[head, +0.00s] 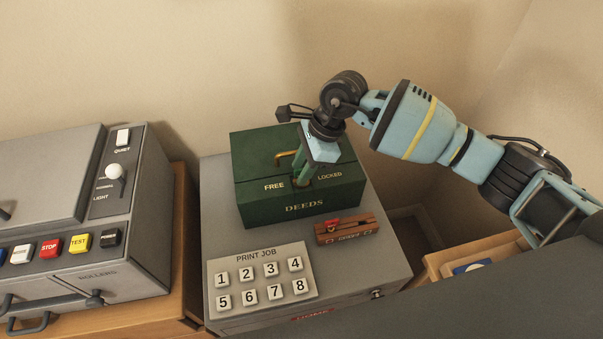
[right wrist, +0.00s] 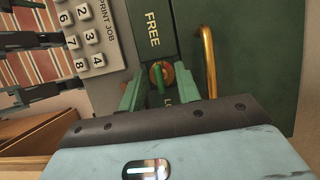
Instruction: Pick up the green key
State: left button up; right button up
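The green key (right wrist: 159,86) stands in a round brass lock on the lid of the green DEEDS box (head: 335,200), in the right wrist view. In the head view my gripper hides it. My right gripper (right wrist: 158,92) is pointed down at the lid, with one green finger on each side of the key. The fingers look apart, with a gap between them and the key. The right gripper also shows in the head view (head: 302,172), between the words FREE and LOCKED. My left gripper is not in the head view.
A brass handle (head: 288,155) stands on the lid close to my fingers. The box sits on a grey cabinet (head: 219,190) with a PRINT JOB keypad (head: 262,278) and a small wooden holder (head: 346,229).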

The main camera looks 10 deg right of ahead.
jog(key=shift+a+f, duration=0.15)
jog(key=shift+f, duration=0.3)
grip_shut()
jog(key=shift+r, duration=0.15)
jog(key=shift+r, duration=0.25)
jog(key=r, duration=0.2)
jog(key=shift+s+a+r, duration=0.15)
jog(key=shift+s+r, duration=0.05)
jog(key=shift+r, duration=0.2)
jog(key=s+a+r, duration=0.1)
jog(key=s+a, duration=0.7)
jog(key=s, duration=0.5)
jog(key=shift+a+r+b, duration=0.2)
jog(key=shift+a+b, duration=0.1)
jog(key=shift+b, duration=0.15)
